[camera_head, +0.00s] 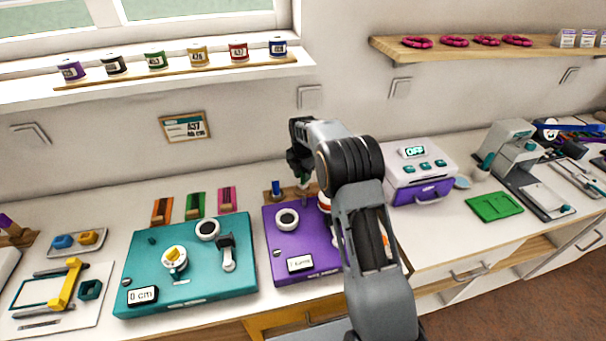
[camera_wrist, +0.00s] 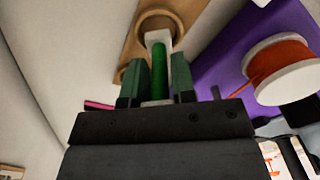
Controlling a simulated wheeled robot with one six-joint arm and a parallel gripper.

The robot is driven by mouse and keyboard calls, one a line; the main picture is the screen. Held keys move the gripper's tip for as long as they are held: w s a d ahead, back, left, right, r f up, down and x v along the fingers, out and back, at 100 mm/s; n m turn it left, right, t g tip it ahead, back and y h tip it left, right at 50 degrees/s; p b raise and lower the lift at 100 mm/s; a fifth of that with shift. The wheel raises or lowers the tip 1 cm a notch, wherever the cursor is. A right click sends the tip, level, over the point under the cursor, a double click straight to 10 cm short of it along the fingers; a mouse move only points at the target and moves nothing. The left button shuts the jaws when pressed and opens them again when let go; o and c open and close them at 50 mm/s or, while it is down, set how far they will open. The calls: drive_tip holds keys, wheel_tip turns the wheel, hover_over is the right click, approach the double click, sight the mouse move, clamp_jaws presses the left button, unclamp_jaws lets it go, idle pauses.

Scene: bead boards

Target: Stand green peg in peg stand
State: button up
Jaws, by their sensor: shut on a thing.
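The green peg (camera_wrist: 160,66) is between the two green fingers of my gripper (camera_wrist: 157,80) in the wrist view, and the gripper is shut on it. The wooden peg stand (camera_wrist: 136,42) lies beyond the fingers, with a round ring around a pale spot in line with the peg. I cannot tell whether the peg touches the stand. In the head view my gripper (camera_head: 303,183) points down at the stand (camera_head: 267,196), right of a blue peg (camera_head: 276,187) standing in it. My arm hides part of the stand there.
A purple board (camera_head: 285,250) with a white-flanged spool (camera_wrist: 287,68) sits close beside the stand. A teal board (camera_head: 190,285) is at left, and a white and purple machine (camera_head: 412,165) is at right. The wall is close behind.

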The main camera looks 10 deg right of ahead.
drive_tip(key=shift+f, duration=0.25)
drive_tip(key=shift+f+b, duration=0.4)
drive_tip(key=shift+f, duration=0.1)
drive_tip(key=shift+f, duration=0.25)
idle(0.4)
drive_tip(key=o, duration=1)
drive_tip(key=shift+r+p, duration=2.4)
drive_tip(key=shift+r, duration=1.15)
